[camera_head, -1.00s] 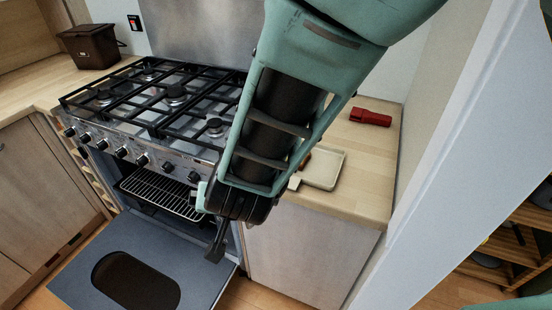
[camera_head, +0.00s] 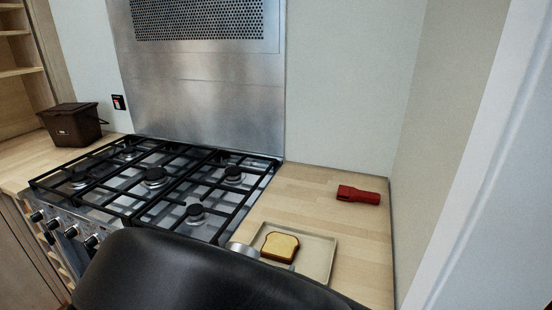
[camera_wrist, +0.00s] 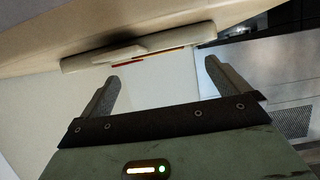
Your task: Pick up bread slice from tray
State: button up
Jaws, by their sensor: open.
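The bread slice (camera_head: 280,247), pale with a brown crust, lies on a square cream tray (camera_head: 322,262) on the counter right of the hob. A black part of my arm fills the bottom of the head view and hides the tray's front. My gripper (camera_wrist: 161,70) shows in the wrist view with its two fingers wide apart and nothing between them. Beyond the fingertips is a long pale edge with a thin orange-red strip; I cannot tell whether it is the tray. In the head view I cannot make out the gripper clearly.
The gas hob (camera_head: 155,185) with black grates stands left of the tray. A red object (camera_head: 359,195) lies on the counter behind the tray, near the right wall. A brown bin (camera_head: 72,124) stands at the far left.

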aim_at(278, 250)
jog(key=b+x, duration=0.1)
jog(key=x, duration=0.2)
jog(key=shift+w+f, duration=0.1)
jog(key=shift+f, duration=0.05)
jog(key=b+x, duration=0.1)
jog(key=x, duration=0.1)
jog(key=b+x, duration=0.2)
jog(key=shift+w+d+f, duration=0.15)
jog(key=shift+w+d, duration=0.1)
jog(key=shift+d, duration=0.1)
jog(key=shift+w+d, duration=0.1)
jog(key=shift+w, duration=0.2)
jog(key=shift+c, duration=0.3)
jog(key=c, duration=0.7)
